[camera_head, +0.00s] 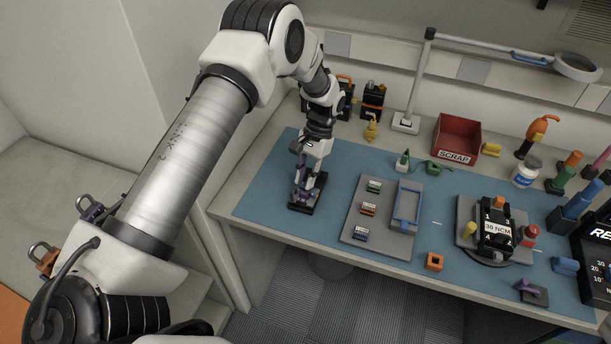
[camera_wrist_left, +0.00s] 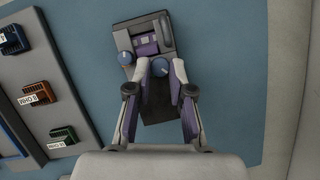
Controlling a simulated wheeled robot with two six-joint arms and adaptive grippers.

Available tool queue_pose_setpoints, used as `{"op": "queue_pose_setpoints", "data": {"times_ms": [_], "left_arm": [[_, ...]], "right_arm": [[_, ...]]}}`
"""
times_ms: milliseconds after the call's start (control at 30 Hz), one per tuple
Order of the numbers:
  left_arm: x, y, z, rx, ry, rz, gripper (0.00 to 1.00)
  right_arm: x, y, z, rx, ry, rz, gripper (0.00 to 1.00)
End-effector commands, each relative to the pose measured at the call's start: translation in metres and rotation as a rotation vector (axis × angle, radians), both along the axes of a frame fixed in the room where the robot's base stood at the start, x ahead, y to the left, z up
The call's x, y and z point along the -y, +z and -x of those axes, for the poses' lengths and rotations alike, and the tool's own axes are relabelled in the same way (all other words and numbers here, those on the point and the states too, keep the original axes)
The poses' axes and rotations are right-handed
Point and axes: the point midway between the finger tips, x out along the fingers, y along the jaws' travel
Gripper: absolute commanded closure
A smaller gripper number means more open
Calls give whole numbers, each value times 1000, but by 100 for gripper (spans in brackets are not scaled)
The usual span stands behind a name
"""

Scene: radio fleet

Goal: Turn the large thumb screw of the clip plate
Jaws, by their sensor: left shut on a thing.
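The clip plate is a dark grey block (camera_wrist_left: 160,108) with purple parts, lying on the blue mat; in the head view it shows below my left gripper (camera_head: 307,208). A round blue thumb screw (camera_wrist_left: 160,67) sits between the fingertips of my left gripper (camera_wrist_left: 161,73), which is shut on it from both sides. Another blue knob (camera_wrist_left: 125,58) stands at the plate's left edge, outside the fingers. The fingers cover part of the plate. My right gripper is in neither view.
A grey tray (camera_head: 350,238) with several small labelled blocks lies to the right on the blue mat (camera_head: 262,205). Farther right is a grey fixture marked 30 NCM (camera_head: 497,229). A red scrap bin (camera_head: 457,130) and a lamp stand (camera_head: 406,122) are behind. Mat left of the plate is clear.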

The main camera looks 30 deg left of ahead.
Motion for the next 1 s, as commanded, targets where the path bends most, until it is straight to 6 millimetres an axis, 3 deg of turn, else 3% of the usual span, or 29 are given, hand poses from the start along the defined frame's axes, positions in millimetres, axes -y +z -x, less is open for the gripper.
{"op": "queue_pose_setpoints", "data": {"times_ms": [200, 233, 267, 300, 800, 1000], "left_arm": [[0, -2, 0, 0, 1, 1, 100], [0, -2, 0, 0, 1, 1, 68], [0, -1, 0, 0, 1, 1, 58], [0, -1, 0, 0, 1, 1, 54], [0, -1, 0, 0, 12, 0, 54], [-4, -2, 1, -1, 261, 4, 54]], "right_arm": [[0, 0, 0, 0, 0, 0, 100], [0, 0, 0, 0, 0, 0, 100], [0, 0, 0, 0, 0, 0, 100], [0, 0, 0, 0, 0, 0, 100], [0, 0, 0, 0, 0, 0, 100], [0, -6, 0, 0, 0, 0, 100]]}}
